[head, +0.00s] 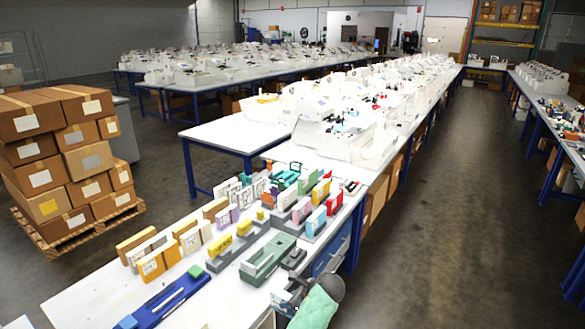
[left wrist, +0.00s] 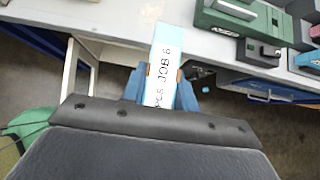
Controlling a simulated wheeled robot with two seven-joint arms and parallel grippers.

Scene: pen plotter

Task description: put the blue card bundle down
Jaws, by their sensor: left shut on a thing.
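The blue card bundle (left wrist: 163,62) is a pale blue slab with dark lettering, seen in the left wrist view. My left gripper (left wrist: 160,88) is shut on it, with a blue finger on each side. The far end of the bundle overlaps the white table edge (left wrist: 115,22) in that view; I cannot tell whether it touches the table. In the head view my left gripper (head: 290,300) is at the bottom, by the near right table edge, and the bundle is hard to make out there. My right gripper is not in view.
A green device (head: 268,258) and a small dark block (head: 293,258) stand close to the gripper. A long blue device (head: 165,302) lies to the left. Several coloured card bundles stand in rows farther back. The aisle floor (head: 430,230) on the right is clear.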

